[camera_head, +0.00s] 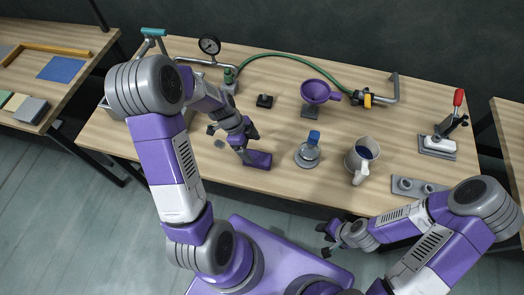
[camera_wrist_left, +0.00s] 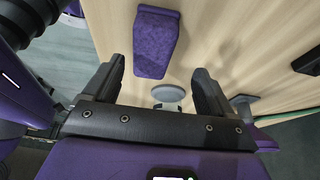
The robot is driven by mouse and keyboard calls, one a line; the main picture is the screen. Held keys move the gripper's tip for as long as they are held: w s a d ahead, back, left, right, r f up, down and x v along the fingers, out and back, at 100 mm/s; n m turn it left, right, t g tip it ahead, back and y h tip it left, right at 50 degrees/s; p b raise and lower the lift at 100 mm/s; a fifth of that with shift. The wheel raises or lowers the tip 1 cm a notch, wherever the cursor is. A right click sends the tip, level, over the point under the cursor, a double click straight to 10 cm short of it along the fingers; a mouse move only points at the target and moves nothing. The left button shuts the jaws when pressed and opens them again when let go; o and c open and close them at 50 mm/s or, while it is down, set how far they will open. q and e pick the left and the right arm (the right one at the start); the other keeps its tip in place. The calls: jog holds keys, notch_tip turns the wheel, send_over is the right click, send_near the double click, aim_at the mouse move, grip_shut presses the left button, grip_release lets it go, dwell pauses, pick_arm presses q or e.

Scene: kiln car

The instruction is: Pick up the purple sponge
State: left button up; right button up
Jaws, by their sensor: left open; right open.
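My left gripper (camera_head: 249,146) is open and empty right beside the sponge in the head view. In the left wrist view its two dark fingers (camera_wrist_left: 160,75) are apart, with the sponge ahead of them, toward the left finger. I cannot tell whether a finger touches it. My right gripper (camera_head: 325,240) is open and empty off the table's front edge.
A purple funnel (camera_head: 316,92) and a small black block (camera_head: 265,101) are behind. A grey disc (camera_wrist_left: 168,92) lies near the left gripper.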

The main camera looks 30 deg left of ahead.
aim_at(256, 156)
pick_arm(q)
jog(key=shift+s+d+b+x, duration=0.1)
jog(key=shift+s+b+x, duration=0.05)
jog(key=shift+x, duration=0.9)
jog(key=shift+s+d+b+x, duration=0.1)
jog(key=shift+s+x, duration=0.1)
jog(key=shift+x, duration=0.85)
jog(key=shift+s+d+b+x, duration=0.1)
jog(key=shift+s+b+x, duration=0.05)
jog(key=shift+x, duration=0.9)
jog(key=shift+r, duration=0.1)
jog(key=shift+c, duration=0.3)
jog(key=c, duration=1)
